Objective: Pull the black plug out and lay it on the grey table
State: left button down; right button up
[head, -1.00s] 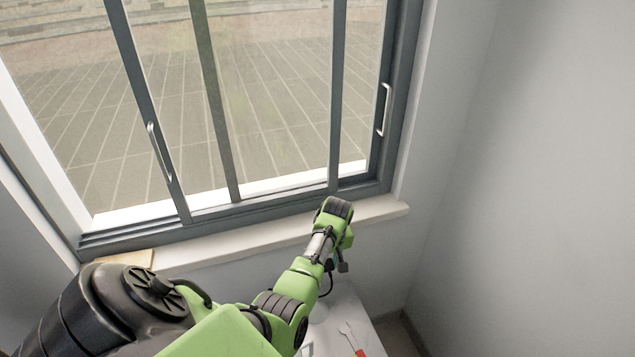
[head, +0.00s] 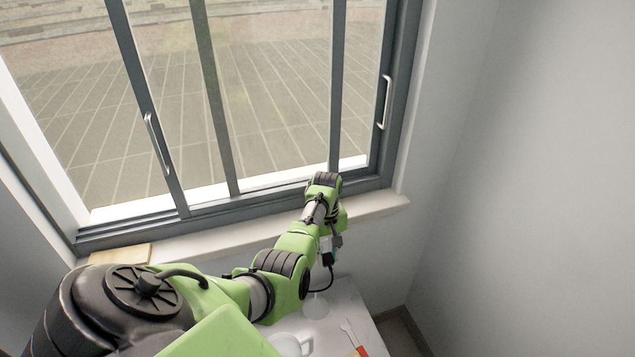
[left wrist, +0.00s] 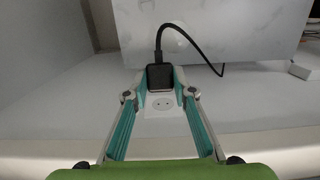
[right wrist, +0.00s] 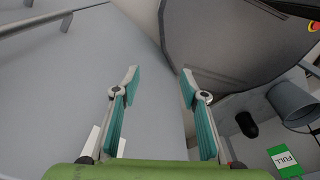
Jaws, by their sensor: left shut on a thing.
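The black plug (left wrist: 160,76) is between the fingertips of my left gripper (left wrist: 160,82) in the left wrist view. Its cable rises from it and curves to the right. A pale socket (left wrist: 163,104) shows just below the plug in that picture; I cannot tell whether the plug touches the wall plate. In the head view my left gripper (head: 331,246) is below the window sill, and the plug is hard to make out. The grey table (head: 345,302) lies below it. My right gripper (right wrist: 157,80) is open and empty in the right wrist view.
A white mug (head: 288,343) and a red-handled tool (head: 352,338) lie on the table at the bottom of the head view. The window sill (head: 385,208) is close above my left gripper. A grey bucket (right wrist: 292,103) shows in the right wrist view.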

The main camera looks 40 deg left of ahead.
pick_arm(q)
jog(key=s+a+p, duration=0.2)
jog(key=s, duration=0.4)
jog(key=s+a+p, duration=0.3)
jog(key=s, duration=0.3)
jog(key=shift+s+a, duration=0.3)
jog(key=shift+s, duration=0.1)
dwell(0.3)
jog(key=shift+f, duration=0.1)
jog(key=shift+f+b, duration=7.5)
jog(key=shift+f, duration=2.75)
jog(key=c, duration=1.6)
grip_release()
